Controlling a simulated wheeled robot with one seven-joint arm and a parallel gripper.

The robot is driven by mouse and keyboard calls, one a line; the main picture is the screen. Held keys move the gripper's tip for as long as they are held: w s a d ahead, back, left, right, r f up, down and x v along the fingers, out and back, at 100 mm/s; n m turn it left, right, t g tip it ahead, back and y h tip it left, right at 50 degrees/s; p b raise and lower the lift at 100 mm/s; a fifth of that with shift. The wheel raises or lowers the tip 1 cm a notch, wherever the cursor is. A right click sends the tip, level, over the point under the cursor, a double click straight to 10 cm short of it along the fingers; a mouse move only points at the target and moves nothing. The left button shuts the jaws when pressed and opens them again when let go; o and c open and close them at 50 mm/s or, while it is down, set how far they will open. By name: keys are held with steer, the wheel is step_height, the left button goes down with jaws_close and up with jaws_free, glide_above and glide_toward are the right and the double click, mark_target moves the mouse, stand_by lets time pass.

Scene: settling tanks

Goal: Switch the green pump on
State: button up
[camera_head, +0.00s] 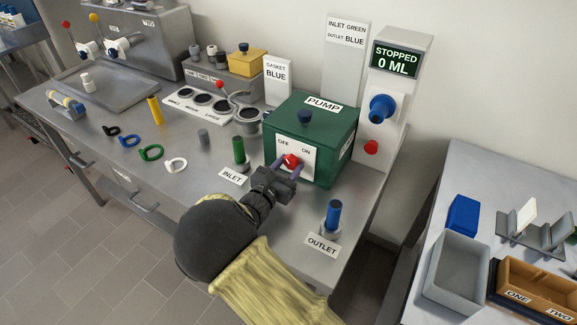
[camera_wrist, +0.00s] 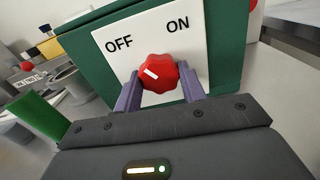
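The green pump (camera_head: 297,120) is a green box on the steel bench, labelled PUMP, with a white front panel marked OFF and ON. It also shows in the wrist view (camera_wrist: 222,40). A red knob (camera_wrist: 160,72) sits on that panel, its white mark pointing left and slightly up, toward the OFF side. My gripper (camera_head: 289,167) is at the panel with one finger on each side of the knob. In the wrist view its fingers (camera_wrist: 160,84) appear closed against the knob's sides; no clear gap shows.
A grey unit (camera_head: 393,105) beside the pump reads STOPPED 0 ML and carries a blue fitting. A green inlet post (camera_head: 239,152) and blue outlet post (camera_head: 333,217) stand near my gripper. Coloured rings (camera_head: 151,152) lie to the left. A second table (camera_head: 455,175) stands at right.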

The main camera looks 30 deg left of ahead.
steer(key=c, duration=0.3)
